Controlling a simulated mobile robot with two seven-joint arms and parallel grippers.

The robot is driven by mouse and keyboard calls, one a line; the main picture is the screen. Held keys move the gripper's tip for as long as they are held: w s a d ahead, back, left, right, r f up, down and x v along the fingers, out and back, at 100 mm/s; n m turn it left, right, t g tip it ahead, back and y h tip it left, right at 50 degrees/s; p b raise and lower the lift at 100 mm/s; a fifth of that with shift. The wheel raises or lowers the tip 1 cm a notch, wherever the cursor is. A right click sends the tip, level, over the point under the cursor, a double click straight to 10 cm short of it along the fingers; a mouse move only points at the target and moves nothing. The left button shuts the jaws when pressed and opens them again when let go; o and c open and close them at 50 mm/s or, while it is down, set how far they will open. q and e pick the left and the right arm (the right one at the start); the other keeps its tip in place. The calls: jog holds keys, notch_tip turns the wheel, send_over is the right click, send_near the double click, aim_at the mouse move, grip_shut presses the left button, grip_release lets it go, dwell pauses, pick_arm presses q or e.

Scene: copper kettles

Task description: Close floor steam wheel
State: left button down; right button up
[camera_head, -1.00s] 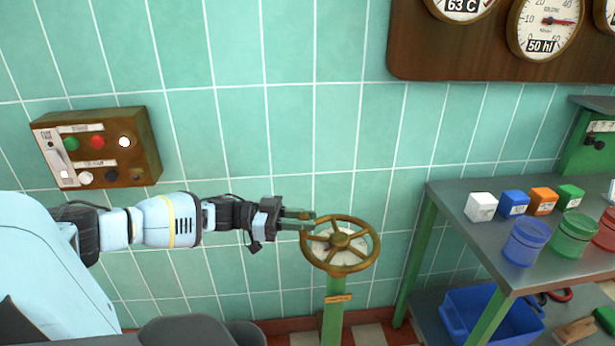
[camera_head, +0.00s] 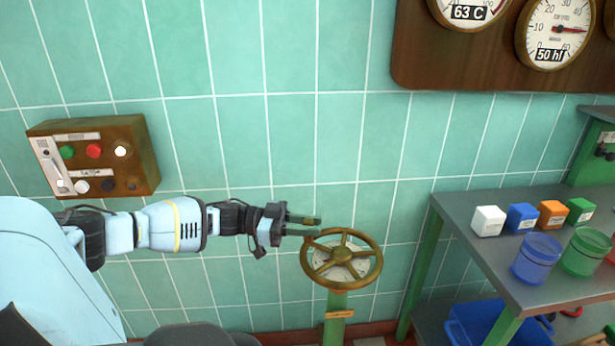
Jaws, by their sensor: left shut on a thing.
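The steam wheel (camera_head: 341,281) is a worn brass handwheel with spokes and a pale disc behind them. It sits on top of a green post (camera_head: 336,310) in front of the tiled wall. My left gripper (camera_head: 318,227) reaches in from the left, its two fingers at the upper left of the wheel's rim. It is shut on the rim, though the exact contact is hard to see and a gap shows between the fingers. My right gripper is not in view.
A brown control box (camera_head: 92,157) with buttons and a lever hangs on the wall at left. A gauge board (camera_head: 450,72) is at upper right. A green-legged metal table (camera_head: 470,249) with coloured blocks and jars stands right of the wheel. A blue bin (camera_head: 470,322) is below it.

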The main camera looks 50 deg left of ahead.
pick_arm(q)
jog(key=shift+w+a+r, duration=0.1)
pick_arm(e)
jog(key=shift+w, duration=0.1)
pick_arm(q)
jog(key=c, duration=1.4)
grip_release()
jog(key=shift+c, duration=0.2)
jog(key=shift+o, duration=1)
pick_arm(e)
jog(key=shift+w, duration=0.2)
pick_arm(q)
jog(key=shift+s+a, duration=0.3)
jog(key=shift+s, duration=0.05)
jog(key=p+v, duration=0.1)
jog(key=v, duration=0.5)
jog(key=shift+s+a, duration=0.25)
jog(key=shift+a, duration=0.05)
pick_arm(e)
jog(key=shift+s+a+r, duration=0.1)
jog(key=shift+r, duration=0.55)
